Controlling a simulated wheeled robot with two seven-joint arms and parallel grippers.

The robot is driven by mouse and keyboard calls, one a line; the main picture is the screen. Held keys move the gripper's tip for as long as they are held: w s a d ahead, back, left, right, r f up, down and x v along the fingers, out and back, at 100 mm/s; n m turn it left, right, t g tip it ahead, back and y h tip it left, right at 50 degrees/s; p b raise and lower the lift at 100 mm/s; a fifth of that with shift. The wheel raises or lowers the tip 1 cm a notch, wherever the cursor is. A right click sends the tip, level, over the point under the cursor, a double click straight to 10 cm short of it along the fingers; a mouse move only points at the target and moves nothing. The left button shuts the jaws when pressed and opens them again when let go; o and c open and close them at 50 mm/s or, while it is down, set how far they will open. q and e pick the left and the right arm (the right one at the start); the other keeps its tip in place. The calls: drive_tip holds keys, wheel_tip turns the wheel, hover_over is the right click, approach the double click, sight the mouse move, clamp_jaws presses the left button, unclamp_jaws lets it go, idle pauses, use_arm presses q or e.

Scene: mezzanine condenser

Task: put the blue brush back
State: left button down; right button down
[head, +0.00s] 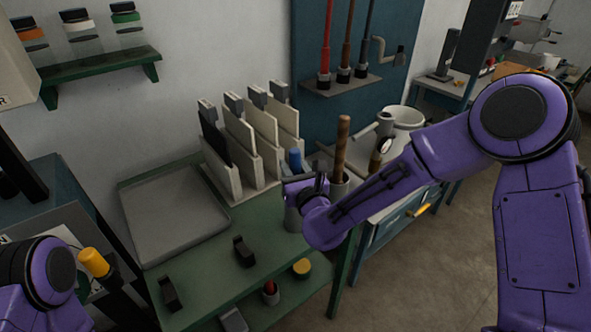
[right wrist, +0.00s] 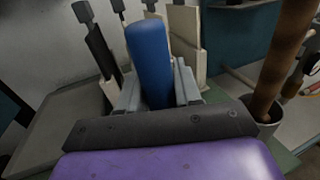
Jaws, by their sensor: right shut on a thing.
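The blue brush (head: 295,160) shows as an upright blue handle above the green bench in the head view. In the right wrist view the blue handle (right wrist: 150,55) stands between the two grey fingers. My right gripper (head: 305,186) is shut on it. The brush's lower end is hidden by the gripper. A grey cup (head: 293,218) is just below and behind the gripper; I cannot tell whether the brush is inside it. My left arm shows at the bottom left, but its gripper is not visible.
A white rack (head: 252,188) with upright boards stands behind the gripper. A grey tray (head: 172,215) lies to its left. To the right, a wooden handle (head: 343,145) stands in a cup. Two black blocks sit on the bench front.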

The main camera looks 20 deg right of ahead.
drive_tip(key=shift+f, duration=0.75)
drive_tip(key=c, duration=0.9)
unclamp_jaws()
drive_tip(key=shift+r, duration=0.1)
drive_tip(key=shift+o, duration=0.6)
drive_tip(key=shift+w, duration=0.15)
